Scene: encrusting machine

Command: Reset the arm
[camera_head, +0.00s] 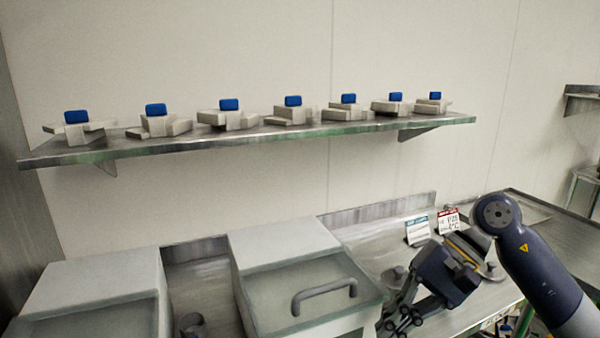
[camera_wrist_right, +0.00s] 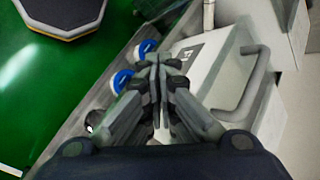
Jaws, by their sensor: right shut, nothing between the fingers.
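My right arm comes in from the right in the head view, and its gripper (camera_head: 402,314) hangs low over the counter, just right of the lidded box with a handle. In the right wrist view my right gripper (camera_wrist_right: 158,68) has its fingers together with nothing between them. Below it in that view are the grey box (camera_wrist_right: 205,75) with its bar handle and two blue-and-white round parts (camera_wrist_right: 122,80). My left gripper is not in view.
A wall shelf (camera_head: 250,140) carries several grey pieces with blue tops. Two lidded boxes (camera_head: 300,285) stand on the counter. Small signs (camera_head: 418,231) stand behind my right arm. The wrist view shows green floor (camera_wrist_right: 40,90) and a dark octagonal plate (camera_wrist_right: 62,12).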

